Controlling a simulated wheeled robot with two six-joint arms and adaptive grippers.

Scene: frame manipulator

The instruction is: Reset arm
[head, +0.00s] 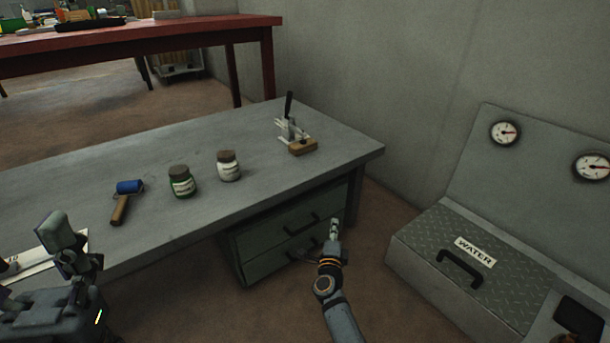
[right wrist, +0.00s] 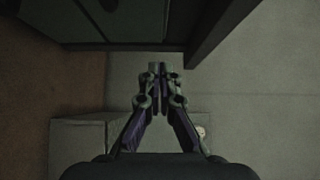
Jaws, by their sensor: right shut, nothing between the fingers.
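My right gripper (head: 335,226) is shut and empty. It is in front of the drawer unit under the grey workbench, with its arm coming up from the bottom edge. In the right wrist view its two fingers (right wrist: 159,72) meet with nothing between them. Grey parts of my left arm (head: 62,250) show at the lower left edge of the head view, over the bench's near edge. I cannot make out there whether the left fingers are open or shut.
Drawers (head: 290,240) sit below.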

